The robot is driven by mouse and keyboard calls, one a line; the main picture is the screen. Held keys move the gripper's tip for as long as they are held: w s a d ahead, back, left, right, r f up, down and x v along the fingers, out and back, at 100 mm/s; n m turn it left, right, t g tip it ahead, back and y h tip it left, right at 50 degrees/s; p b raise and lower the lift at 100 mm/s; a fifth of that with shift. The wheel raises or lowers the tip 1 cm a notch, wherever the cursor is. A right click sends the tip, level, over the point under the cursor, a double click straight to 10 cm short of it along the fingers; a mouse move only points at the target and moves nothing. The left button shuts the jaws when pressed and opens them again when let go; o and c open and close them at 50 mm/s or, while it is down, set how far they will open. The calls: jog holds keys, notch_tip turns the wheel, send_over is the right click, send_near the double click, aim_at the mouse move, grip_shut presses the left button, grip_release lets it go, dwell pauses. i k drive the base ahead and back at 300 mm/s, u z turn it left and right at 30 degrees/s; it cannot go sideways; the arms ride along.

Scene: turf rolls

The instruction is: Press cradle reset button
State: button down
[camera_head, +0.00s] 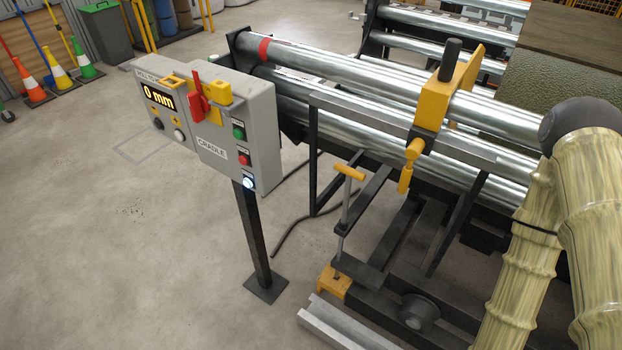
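A grey control box (215,120) with a "CRADLE" label stands on a dark post left of the roller machine. Down its right side are a green button (239,131), a red button (244,159) and, lowest, a lit blue-white button (249,183). Their small labels are too small to read, so I cannot tell which is marked reset. A red lever (196,100) stands upright on the box, beside a yellow part. The display (159,98) reads "0 mm". My gripper is not in view.
Steel rollers (365,70) in a dark frame fill the right side, with a yellow clamp (437,95) on the top roller. A T-handle (348,173) stands in front. The floor (110,230) left of the post is clear. Cones (58,75) stand at the back left.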

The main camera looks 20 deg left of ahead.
aim_at(248, 183)
jog(key=z, duration=0.35)
jog(key=k, duration=1.2)
jog(key=u, duration=2.1)
